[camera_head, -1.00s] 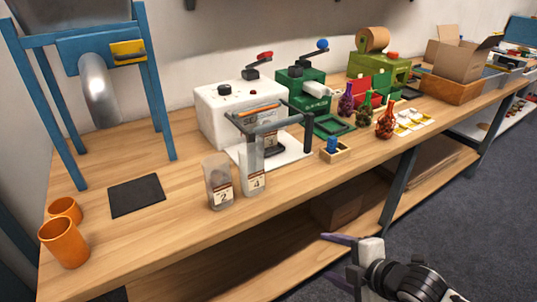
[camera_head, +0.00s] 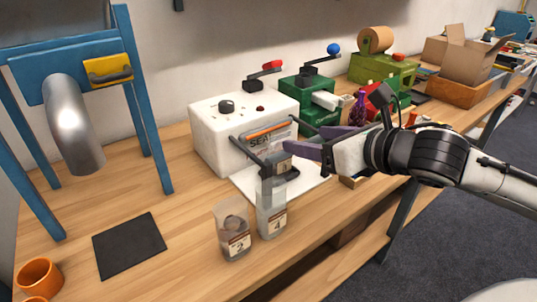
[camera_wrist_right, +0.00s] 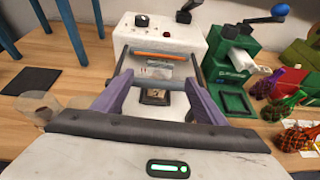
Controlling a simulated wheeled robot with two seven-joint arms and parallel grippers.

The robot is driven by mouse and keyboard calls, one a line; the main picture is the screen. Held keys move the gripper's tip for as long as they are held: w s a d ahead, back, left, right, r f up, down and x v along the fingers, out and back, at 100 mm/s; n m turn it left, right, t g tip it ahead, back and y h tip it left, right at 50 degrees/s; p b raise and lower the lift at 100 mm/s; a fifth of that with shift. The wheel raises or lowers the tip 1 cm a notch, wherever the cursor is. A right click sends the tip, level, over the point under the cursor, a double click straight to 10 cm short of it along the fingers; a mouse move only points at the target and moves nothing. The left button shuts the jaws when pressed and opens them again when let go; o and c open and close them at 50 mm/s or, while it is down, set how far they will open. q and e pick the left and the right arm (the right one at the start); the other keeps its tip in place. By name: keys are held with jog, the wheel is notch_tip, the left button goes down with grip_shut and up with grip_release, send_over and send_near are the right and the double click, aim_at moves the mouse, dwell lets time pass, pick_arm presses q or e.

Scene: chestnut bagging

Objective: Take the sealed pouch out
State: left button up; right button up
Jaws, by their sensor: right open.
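The white sealer (camera_head: 215,130) stands on the bench with its orange bar and dark side arms at the front. A clear pouch (camera_wrist_right: 160,72) with a brown label hangs at the sealer's front, in the middle of the right wrist view; my gripper partly hides it in the head view. My right gripper (camera_head: 284,145) is open in front of the sealer. In the right wrist view its purple fingers (camera_wrist_right: 158,80) appear on either side of the pouch, apart from it. Whether they reach level with it I cannot tell. My left gripper is not in view.
Clear pouches labelled 2 (camera_head: 233,232) and 4 (camera_head: 271,210) stand on the bench in front of the sealer. A green machine (camera_head: 305,100) is close on the right. A blue stand (camera_head: 145,100) and a dark mat (camera_head: 128,245) are at left, with bare bench between.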

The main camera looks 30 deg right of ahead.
aim_at(281, 135)
jog(key=b+x, duration=0.1)
jog(key=x, duration=0.5)
jog(key=shift+w+d, duration=0.1)
jog(key=shift+d, duration=0.1)
jog(key=shift+w+a, duration=0.2)
jog(key=shift+w, duration=0.05)
jog(key=shift+x, duration=1.3)
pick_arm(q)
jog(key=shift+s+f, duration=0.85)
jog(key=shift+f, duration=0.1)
pick_arm(e)
jog(key=shift+f, duration=0.15)
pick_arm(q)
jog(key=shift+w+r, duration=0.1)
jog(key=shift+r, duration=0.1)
pick_arm(e)
jog(key=c, duration=1.5)
